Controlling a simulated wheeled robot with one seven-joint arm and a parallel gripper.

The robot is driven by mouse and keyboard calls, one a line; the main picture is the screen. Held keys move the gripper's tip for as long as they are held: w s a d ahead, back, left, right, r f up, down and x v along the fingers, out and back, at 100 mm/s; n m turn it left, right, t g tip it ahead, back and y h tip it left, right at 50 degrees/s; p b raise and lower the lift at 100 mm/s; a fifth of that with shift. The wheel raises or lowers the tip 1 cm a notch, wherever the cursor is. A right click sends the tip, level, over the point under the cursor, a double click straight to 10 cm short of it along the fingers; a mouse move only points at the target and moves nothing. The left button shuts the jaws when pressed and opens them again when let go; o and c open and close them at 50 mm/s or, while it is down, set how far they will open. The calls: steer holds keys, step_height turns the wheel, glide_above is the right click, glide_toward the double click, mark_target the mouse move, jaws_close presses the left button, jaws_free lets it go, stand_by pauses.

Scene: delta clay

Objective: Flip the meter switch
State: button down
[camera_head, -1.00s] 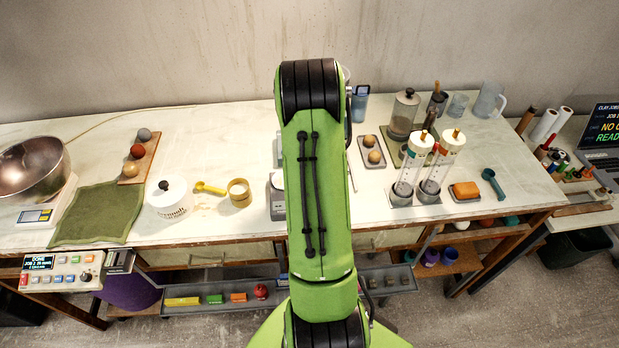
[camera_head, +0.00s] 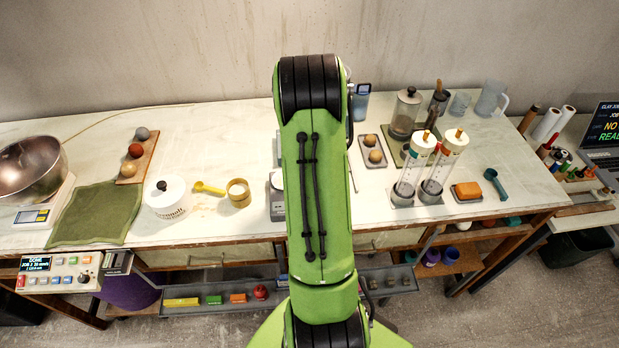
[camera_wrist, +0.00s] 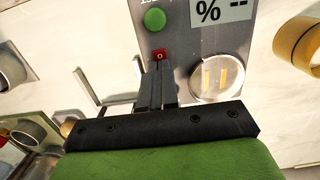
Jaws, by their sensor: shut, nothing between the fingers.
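The meter (camera_wrist: 205,40) is a grey box in the wrist view, with a display reading "% --", a green round button (camera_wrist: 155,19) and a round dish (camera_wrist: 217,77) with two gold strips. Its red switch (camera_wrist: 160,54) is marked "0". My gripper (camera_wrist: 160,68) is shut and empty, its fingertips right at the red switch and overlapping its lower edge; I cannot tell whether they touch. In the head view my arm hides the gripper and most of the meter (camera_head: 277,205); only its left edge shows.
A yellow ring (camera_head: 239,193) and a white lidded pot (camera_head: 168,198) stand left of the meter. Two tall cylinders (camera_head: 444,165) and a plate with two balls (camera_head: 373,150) stand to the right. A shelf tray (camera_head: 220,306) juts out below the table front.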

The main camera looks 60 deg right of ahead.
step_height(320, 180, up, 14)
steer(key=p, duration=0.3)
steer(key=shift+w+d+p, duration=0.35)
steer(key=shift+d, duration=0.05)
steer(key=w+a+r+n+t+h, duration=0.1)
steer(key=a+r+n, duration=0.1)
steer(key=a+r, duration=0.5)
steer(key=a+r+n+t, duration=0.1)
steer(key=a+r+n, duration=0.15)
steer(key=a, duration=0.75)
steer(key=s+a+r+n+t, duration=0.1)
steer(key=s+a+n+t, duration=0.3)
steer(key=s+a, duration=0.6)
steer(key=a+n, duration=0.1)
steer(key=a, duration=0.3)
steer(key=shift+s+r, duration=0.3)
steer(key=shift+r, duration=0.05)
